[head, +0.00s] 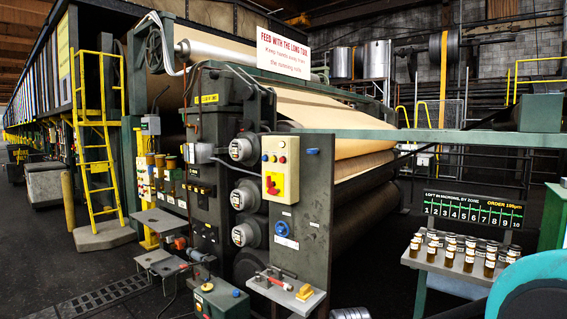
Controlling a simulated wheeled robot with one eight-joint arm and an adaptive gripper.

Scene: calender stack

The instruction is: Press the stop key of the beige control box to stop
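The beige control box (280,168) is mounted on the dark upright panel of the big roll machine, near the middle of the head view. Small round coloured keys (273,158) sit in its upper part. Below them is a yellow plate with a red part (272,186), and a pale label is at the bottom. Any lettering on the keys is too small to read, so I cannot tell which is the stop key. My gripper is not in view, and nothing covers the front of the box.
A blue round knob (282,229) is below the box. A small shelf with tools (286,288) juts out under it. A bench with several brown bottles (455,262) and a zone display (473,209) are at right. A yellow ladder (97,140) stands left. Dark floor shows between shelf and bench.

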